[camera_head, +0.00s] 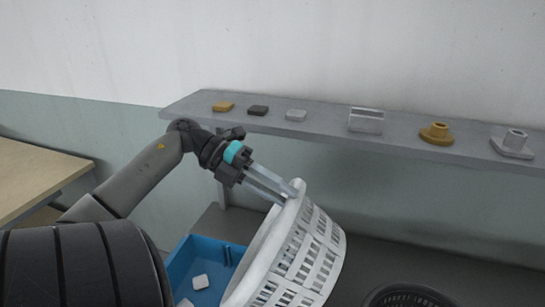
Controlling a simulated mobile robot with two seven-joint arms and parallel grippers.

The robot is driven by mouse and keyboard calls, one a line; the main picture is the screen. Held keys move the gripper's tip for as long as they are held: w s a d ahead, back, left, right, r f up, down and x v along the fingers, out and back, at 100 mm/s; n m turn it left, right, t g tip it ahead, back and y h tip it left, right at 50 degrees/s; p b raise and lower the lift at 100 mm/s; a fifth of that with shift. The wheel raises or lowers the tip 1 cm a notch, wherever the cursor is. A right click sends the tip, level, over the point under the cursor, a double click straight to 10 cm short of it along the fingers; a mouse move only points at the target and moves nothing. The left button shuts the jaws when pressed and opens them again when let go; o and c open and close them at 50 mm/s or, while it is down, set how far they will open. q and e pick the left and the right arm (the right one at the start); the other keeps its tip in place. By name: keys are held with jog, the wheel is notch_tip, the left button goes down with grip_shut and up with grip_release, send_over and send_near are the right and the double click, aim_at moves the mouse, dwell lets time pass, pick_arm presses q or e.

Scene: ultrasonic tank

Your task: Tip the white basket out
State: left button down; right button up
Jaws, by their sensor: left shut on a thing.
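The white basket (318,250) hangs tilted in the camera_head view, its open side facing left toward a blue tray (183,262). My left gripper (290,190) is shut on the basket's upper rim. The blue tray is below and left of the basket, partly hidden by it. Light small pieces lie in the tray, one of them a whitish block (200,281). The inside of the basket is mostly turned from view, so I cannot tell what it holds. My right gripper is not in view.
A grey shelf (330,122) runs above, with several small parts on it, including a brass flanged piece (437,134). A dark round basket (408,297) is at the bottom right. A wooden table (35,175) is at the left.

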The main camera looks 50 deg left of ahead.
aim_at(323, 229)
pick_arm(q)
jog(key=w+d+f+y, duration=0.1)
jog(key=d, duration=0.1)
jog(key=w+d+f+g+y+b, duration=0.1)
jog(key=w+d, duration=0.1)
jog(key=w+d+f+g+y+b, duration=0.1)
jog(key=d, duration=0.2)
jog(key=shift+w, duration=0.2)
jog(key=shift+w+d+r+y+p, duration=0.1)
jog(key=shift+w+d+y+p, duration=0.05)
jog(key=shift+d+y+p, duration=0.2)
jog(key=shift+w+d+f+y+p, duration=0.25)
jog(key=shift+w+d+p, duration=0.3)
jog(key=shift+d+p, duration=0.2)
jog(key=shift+w+d+f+g+y+p, duration=0.2)
jog(key=shift+d+p, duration=0.1)
jog(key=shift+p, duration=0.1)
jog(key=shift+w+d+f+g+y+p, duration=0.1)
jog(key=shift+d+g+p, duration=0.15)
jog(key=shift+p, duration=0.1)
jog(key=shift+w+d+f+p, duration=0.1)
jog(key=shift+w+d+p, duration=0.3)
jog(key=shift+d+p, duration=0.3)
jog(key=w+d+f+g+y+p, duration=0.2)
jog(key=w+d+f+g+y, duration=0.1)
jog(key=f, duration=0.5)
jog(key=shift+w+d+g+y+p, duration=0.15)
jog(key=shift+d+g+y+p, duration=0.25)
jog(key=shift+d+y, duration=1.05)
jog(key=shift+a+y, duration=0.25)
